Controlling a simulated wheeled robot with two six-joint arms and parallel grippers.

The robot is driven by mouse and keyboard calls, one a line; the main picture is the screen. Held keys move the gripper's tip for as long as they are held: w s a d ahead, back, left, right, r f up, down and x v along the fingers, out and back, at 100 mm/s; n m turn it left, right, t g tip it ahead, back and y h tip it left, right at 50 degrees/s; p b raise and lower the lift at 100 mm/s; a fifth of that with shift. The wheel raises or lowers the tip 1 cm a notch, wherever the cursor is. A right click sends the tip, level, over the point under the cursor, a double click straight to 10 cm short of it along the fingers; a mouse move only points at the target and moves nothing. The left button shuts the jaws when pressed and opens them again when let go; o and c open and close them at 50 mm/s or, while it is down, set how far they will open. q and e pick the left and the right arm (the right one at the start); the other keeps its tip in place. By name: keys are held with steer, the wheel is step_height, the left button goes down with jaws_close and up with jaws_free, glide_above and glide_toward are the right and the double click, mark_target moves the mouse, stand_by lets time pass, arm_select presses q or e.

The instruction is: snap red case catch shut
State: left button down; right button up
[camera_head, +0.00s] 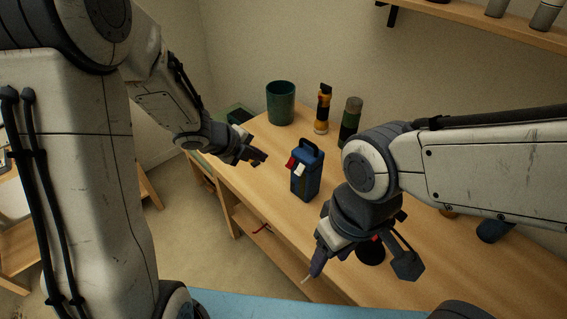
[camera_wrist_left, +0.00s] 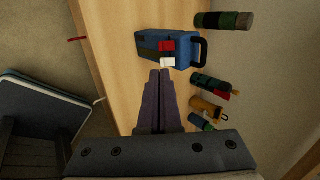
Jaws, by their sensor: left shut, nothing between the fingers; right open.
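A blue case (camera_head: 306,176) with a dark handle on top stands upright on the wooden table. Its red catch (camera_head: 291,162) and a white catch (camera_head: 299,170) sit side by side near its top. In the left wrist view the case (camera_wrist_left: 150,41), the red catch (camera_wrist_left: 166,46) and the white catch (camera_wrist_left: 168,62) lie just beyond my fingertips. My left gripper (camera_head: 262,158) is shut and empty, left of the case and apart from it in the head view; its fingers also show in the left wrist view (camera_wrist_left: 160,74). My right gripper (camera_head: 312,276) is open at the table's front edge.
A green bin (camera_head: 280,103), an orange-and-black bottle (camera_head: 322,110) and a dark green cylinder (camera_head: 350,120) stand behind the case. A wall shelf (camera_head: 480,22) is above right. The table (camera_head: 250,190) is bare left of the case.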

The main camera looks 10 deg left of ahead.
arm_select(q)
steer(key=b, duration=0.2)
glide_toward(290, 165)
steer(key=f, duration=0.1)
steer(key=x, duration=0.4)
steer(key=shift+w+d+f, duration=0.15)
steer(key=shift+w+f, duration=0.05)
steer(key=shift+w, duration=0.15)
steer(key=shift+w+d+f, duration=0.25)
steer(key=shift+w+f, duration=0.05)
steer(key=shift+w, duration=0.05)
